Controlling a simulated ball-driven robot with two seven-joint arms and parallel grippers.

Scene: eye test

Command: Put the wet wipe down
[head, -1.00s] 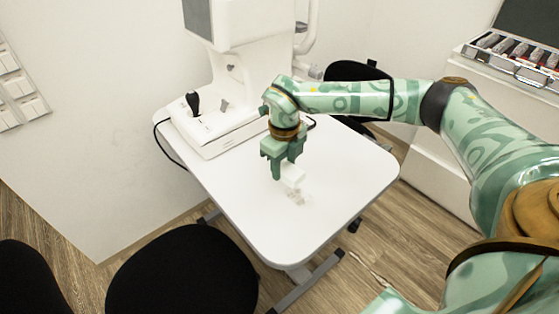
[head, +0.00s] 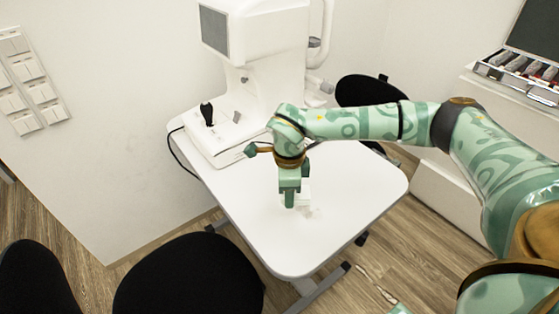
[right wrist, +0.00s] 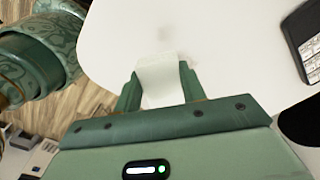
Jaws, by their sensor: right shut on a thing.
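The wet wipe (right wrist: 160,78) is a small white cloth between the two fingers of my right gripper (right wrist: 159,90) in the right wrist view. My right gripper (head: 290,200) is shut on it and points down over the white table (head: 360,185) in the head view. There the wipe (head: 304,193) shows pale beside the fingers, low over the tabletop. I cannot tell whether it touches the table. A faint grey smudge (head: 312,212) is on the table just in front of the wipe. My left gripper is not in view.
A white eye-test machine (head: 255,70) with a black joystick (head: 206,112) stands at the table's back left. Black seats (head: 190,280) are at the front left and behind the table. A case of lenses (head: 520,68) lies at the right. The table's right and front are clear.

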